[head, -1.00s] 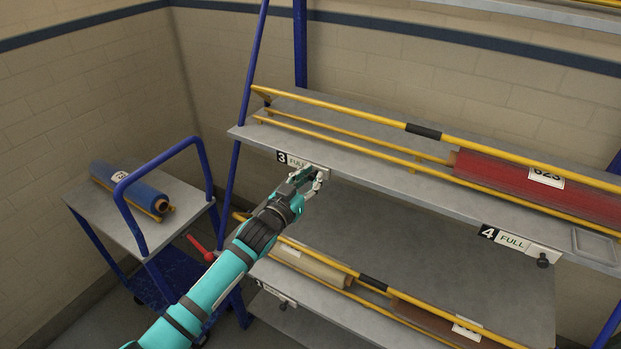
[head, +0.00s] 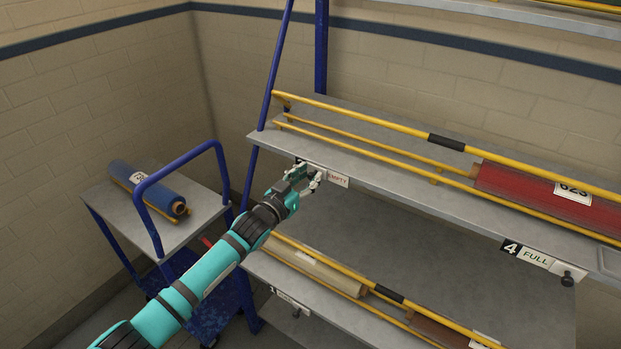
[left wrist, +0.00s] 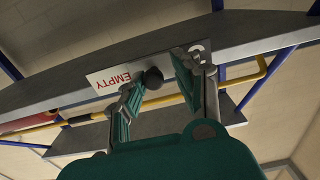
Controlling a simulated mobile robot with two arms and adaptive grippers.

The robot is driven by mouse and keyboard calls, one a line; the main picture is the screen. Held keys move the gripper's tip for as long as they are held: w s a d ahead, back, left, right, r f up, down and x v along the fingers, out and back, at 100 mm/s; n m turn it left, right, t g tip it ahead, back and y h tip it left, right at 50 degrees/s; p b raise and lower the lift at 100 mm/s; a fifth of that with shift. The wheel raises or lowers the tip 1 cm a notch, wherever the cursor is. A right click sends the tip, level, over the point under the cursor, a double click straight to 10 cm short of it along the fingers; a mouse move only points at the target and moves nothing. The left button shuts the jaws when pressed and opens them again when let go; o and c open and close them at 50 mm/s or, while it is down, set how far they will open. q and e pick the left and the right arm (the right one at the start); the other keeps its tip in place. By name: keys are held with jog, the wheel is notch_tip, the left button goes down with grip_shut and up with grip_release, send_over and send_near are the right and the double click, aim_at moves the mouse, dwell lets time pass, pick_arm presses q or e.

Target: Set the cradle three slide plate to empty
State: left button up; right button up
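The cradle three slide plate (head: 338,179) is on the front edge of the middle shelf and shows the red word EMPTY. Its left part and the number sign are largely hidden behind my left gripper (head: 309,179) in the head view. In the left wrist view the plate (left wrist: 108,77) appears upside down, with its black knob (left wrist: 152,77) between my spread fingers (left wrist: 157,78). The fingers stand apart with gaps beside the knob. My right gripper is in neither view.
A red roll (head: 540,193) labelled 623 lies on the middle shelf. Plate four (head: 537,258) reads FULL. A beige roll (head: 318,272) lies on the lower shelf. A trolley (head: 113,215) carrying a blue roll (head: 148,186) stands at the left.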

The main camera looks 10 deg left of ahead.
pick_arm(q)
jog(key=shift+o, duration=1)
jog(key=shift+a, duration=0.1)
jog(key=shift+s, duration=0.1)
jog(key=v, duration=1.2)
jog(key=shift+f, duration=0.1)
